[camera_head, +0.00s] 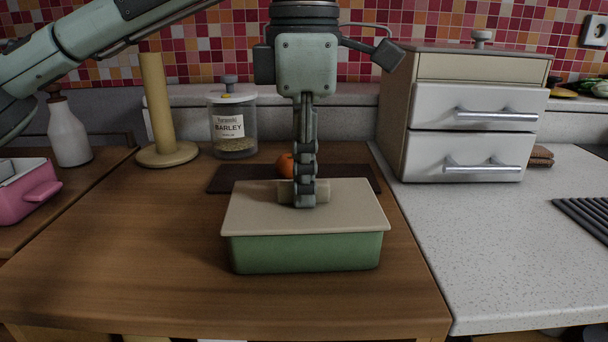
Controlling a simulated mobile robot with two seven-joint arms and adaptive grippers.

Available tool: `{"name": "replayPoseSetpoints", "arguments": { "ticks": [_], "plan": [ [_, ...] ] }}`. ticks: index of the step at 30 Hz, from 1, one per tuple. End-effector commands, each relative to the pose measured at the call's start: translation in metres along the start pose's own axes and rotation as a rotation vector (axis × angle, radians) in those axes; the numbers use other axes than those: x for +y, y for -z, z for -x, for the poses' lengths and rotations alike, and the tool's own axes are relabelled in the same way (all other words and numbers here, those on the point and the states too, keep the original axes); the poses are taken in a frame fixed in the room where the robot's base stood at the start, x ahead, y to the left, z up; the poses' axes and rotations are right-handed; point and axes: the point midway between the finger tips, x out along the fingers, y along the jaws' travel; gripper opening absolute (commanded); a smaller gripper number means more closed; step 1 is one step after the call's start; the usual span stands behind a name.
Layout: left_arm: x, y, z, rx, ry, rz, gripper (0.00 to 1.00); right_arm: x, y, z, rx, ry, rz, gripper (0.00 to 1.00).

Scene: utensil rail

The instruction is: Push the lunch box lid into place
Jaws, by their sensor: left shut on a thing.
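The lunch box (306,255) is a green rectangular box on the wooden table, near the middle of the view. Its beige lid (260,215) lies over the top; from here I cannot tell whether it is fully seated. A short beige handle (321,190) stands on the lid. My left gripper (305,204) points straight down and is shut on this handle, hiding its middle. My right gripper is not in view.
A dark board (232,180) with an orange fruit (285,165) lies behind the box. A barley jar (233,127) and a paper-towel stand (166,154) are at the back left. A drawer cabinet (470,135) stands at right. The front table (130,285) is clear.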

Motion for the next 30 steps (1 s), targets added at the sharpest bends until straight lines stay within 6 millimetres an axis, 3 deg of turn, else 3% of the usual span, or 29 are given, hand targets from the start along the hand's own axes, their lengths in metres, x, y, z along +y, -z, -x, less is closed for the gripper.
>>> {"name": "replayPoseSetpoints", "arguments": {
  "ticks": [1, 6, 17, 23, 30],
  "plan": [
    [0.0, 0.0, 0.0, 0.0, 0.0, 0.0, 0.15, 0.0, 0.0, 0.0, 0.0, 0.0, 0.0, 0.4],
    [0.0, 0.0, 0.0, 0.0, 0.0, 0.0, 0.35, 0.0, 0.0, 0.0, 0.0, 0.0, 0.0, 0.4],
    [0.0, 0.0, 0.003, 0.0, 0.0, 0.0, 0.35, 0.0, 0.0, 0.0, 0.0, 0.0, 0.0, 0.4],
    [0.0, -0.001, 0.034, -0.002, -0.003, 0.0, 0.35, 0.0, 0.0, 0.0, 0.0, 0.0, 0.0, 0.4],
    [0.0, 0.0, 0.086, -0.001, -0.005, 0.004, 0.35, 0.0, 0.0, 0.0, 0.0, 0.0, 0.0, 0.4]
  ]
}}
